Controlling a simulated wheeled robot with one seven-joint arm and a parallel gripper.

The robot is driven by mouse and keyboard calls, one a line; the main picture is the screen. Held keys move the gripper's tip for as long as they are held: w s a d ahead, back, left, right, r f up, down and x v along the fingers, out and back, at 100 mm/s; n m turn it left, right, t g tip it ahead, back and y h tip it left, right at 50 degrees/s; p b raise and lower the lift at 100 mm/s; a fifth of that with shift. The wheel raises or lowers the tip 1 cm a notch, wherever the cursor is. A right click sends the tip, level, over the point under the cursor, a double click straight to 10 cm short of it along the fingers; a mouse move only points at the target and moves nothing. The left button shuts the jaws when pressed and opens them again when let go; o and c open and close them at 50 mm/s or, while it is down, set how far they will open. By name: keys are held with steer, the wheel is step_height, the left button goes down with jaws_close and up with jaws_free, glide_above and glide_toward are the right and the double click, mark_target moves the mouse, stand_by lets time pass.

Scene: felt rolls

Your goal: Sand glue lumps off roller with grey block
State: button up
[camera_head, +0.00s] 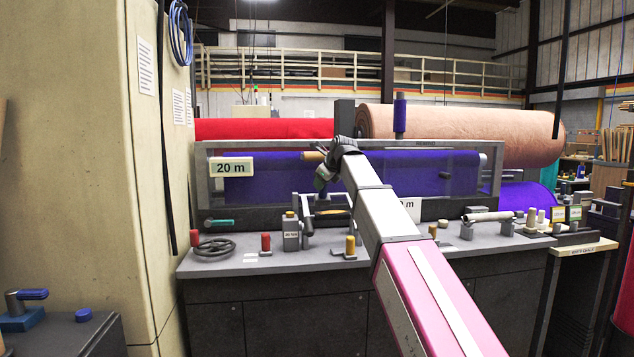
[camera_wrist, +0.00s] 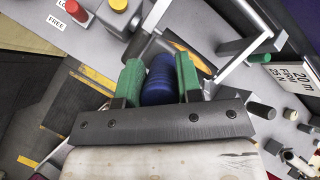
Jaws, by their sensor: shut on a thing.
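My gripper (camera_head: 322,182) is over the back part of the grey bench, in front of the framed purple roll. In the head view my wrist hides what is held. A pale roller (camera_head: 488,217) lies level at the bench's right side, between grey supports, well to the right of my gripper. Glue lumps are too small to make out. A grey block (camera_head: 292,241) with a label stands left of centre; I cannot tell whether it is the sanding block.
A clear-fronted frame (camera_head: 490,170) with a purple roll (camera_head: 420,172) stands behind. A wall (camera_head: 158,190) rises at left.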

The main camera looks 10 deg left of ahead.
mark_target(329, 195)
stand_by(0.4)
steer(key=shift+w+a+f, duration=0.1)
steer(key=shift+w+f, duration=0.25)
steer(key=shift+f, duration=0.35)
steer(key=shift+w+a+f, duration=0.1)
steer(key=shift+w+f, duration=0.25)
steer(key=shift+f, duration=0.35)
steer(key=shift+w+a+f, duration=0.1)
steer(key=shift+w+f, duration=0.25)
steer(key=shift+f, duration=0.35)
steer(key=shift+w+f, duration=0.25)
steer(key=shift+f, duration=0.3)
steer(key=shift+d, duration=0.1)
steer(key=shift+w+d+r, duration=0.1)
steer(key=shift+w+d, duration=0.1)
steer(key=shift+d, duration=0.55)
steer(key=shift+w+d, duration=0.2)
steer(key=shift+d, duration=0.5)
steer(key=shift+w+d, duration=0.25)
steer(key=shift+d, duration=0.55)
steer(key=shift+w+d, duration=0.25)
steer(key=shift+d, duration=0.5)
